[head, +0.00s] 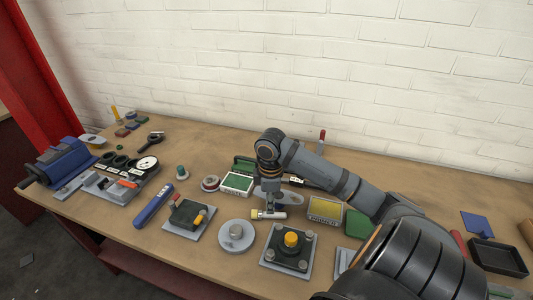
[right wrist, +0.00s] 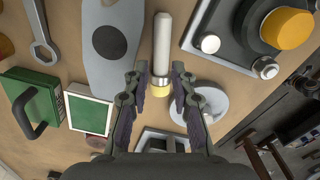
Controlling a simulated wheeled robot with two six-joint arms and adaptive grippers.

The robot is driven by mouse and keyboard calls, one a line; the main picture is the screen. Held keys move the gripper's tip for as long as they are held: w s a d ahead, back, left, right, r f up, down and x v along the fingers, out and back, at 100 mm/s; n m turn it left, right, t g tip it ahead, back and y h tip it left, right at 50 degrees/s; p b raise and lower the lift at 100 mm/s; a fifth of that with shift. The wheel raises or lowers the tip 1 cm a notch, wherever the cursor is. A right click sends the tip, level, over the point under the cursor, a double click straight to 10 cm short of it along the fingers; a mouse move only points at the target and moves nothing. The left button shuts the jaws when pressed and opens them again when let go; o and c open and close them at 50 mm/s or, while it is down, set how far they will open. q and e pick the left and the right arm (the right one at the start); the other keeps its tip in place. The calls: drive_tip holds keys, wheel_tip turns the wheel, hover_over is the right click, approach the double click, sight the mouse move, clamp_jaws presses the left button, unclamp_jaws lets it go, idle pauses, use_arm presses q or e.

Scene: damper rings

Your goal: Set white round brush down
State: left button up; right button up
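The white round brush (head: 270,215) has a white handle, a metal band and a yellow tip, and appears to lie flat on the workbench (head: 185,257). In the right wrist view the brush (right wrist: 162,45) points away from me, with its yellow end nearest. My right gripper (head: 269,207) is directly over the brush, pointing down. In the right wrist view my right gripper (right wrist: 160,72) has its fingertips on either side of the brush near the metal band, with a visible gap on both sides. My left gripper is not in view.
A grey plate with a hole (right wrist: 106,75) lies close beside the brush. A round grey disc (head: 236,237) and a base with a yellow knob (head: 290,243) stand in front. A green-topped box (head: 237,182) and a yellow-topped box (head: 325,209) flank the gripper.

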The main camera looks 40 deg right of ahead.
wheel_tip(320, 180, down, 4)
drive_tip(key=shift+a+f, duration=0.15)
clamp_jaws()
drive_tip(key=shift+r, duration=0.55)
drive_tip(key=s+a+r+p, duration=0.6)
drive_tip(key=a+r+p, duration=0.6)
drive_tip(key=p, duration=0.6)
drive_tip(key=shift+a, duration=0.3)
